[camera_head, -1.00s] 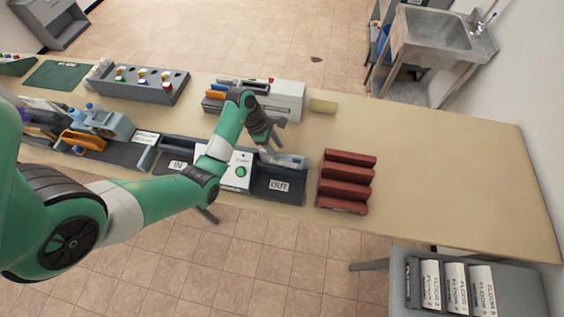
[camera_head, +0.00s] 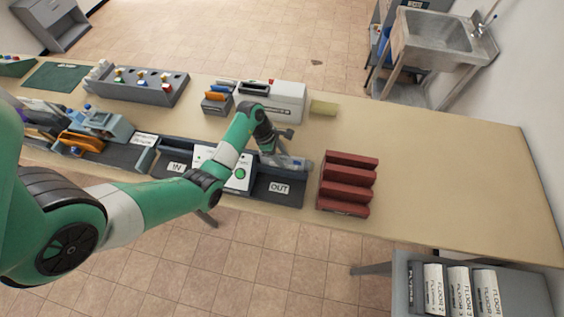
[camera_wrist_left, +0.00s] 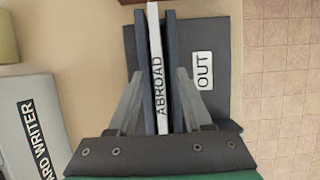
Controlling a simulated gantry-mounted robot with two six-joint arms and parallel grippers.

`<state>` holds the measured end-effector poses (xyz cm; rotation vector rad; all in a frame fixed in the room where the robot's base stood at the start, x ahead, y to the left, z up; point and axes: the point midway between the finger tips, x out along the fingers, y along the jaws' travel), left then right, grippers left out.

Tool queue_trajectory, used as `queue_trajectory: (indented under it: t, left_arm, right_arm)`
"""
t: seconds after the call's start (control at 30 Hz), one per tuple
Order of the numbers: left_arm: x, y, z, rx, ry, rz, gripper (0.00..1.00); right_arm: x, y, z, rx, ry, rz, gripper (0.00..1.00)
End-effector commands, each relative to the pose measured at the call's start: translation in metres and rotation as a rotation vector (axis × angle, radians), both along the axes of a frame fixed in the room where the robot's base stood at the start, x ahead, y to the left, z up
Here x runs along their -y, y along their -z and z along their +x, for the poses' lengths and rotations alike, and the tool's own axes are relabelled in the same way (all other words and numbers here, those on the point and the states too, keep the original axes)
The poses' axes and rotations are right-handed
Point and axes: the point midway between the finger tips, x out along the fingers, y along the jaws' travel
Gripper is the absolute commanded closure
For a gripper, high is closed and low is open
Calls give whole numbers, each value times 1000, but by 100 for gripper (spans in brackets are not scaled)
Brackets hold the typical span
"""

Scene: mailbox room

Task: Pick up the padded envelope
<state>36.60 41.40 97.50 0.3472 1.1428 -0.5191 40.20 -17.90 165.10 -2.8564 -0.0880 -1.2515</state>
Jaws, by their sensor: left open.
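My left gripper (camera_head: 278,147) is over the OUT tray (camera_head: 281,197) in the head view. In the left wrist view its open fingers (camera_wrist_left: 160,76) stand on either side of an upright white piece marked ABROAD (camera_wrist_left: 157,60) between two dark blue panels. The fingers look apart from the panels; the depth is hard to judge. The same item shows as a pale bluish shape (camera_head: 292,163) at the tray's far side in the head view. I cannot tell whether it is the padded envelope, and nothing else is clearly one. My right gripper is out of view.
A dark red slotted rack (camera_head: 347,184) stands right of the OUT tray. A white machine (camera_head: 284,103), marked CARD WRITER in part, is behind. A white box with a green button (camera_head: 240,174) is left. The table's right half (camera_head: 450,170) is clear.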

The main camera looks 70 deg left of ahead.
Motion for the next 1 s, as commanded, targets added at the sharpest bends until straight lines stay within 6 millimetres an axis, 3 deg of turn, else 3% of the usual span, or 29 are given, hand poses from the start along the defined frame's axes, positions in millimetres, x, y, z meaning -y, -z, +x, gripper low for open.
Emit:
queue_trajectory:
  t: [0.47, 0.5, 0.77, 1.0]
  left_arm:
    - [0, 4, 0, 0, 0, 0, 50]
    - [0, 4, 0, 0, 0, 0, 52]
    - [0, 4, 0, 0, 0, 0, 99]
    - [0, 4, 0, 0, 0, 0, 100]
  right_arm:
    - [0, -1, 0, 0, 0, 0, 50]
    - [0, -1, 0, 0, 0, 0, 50]
    - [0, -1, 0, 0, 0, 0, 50]
    - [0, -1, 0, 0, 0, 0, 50]
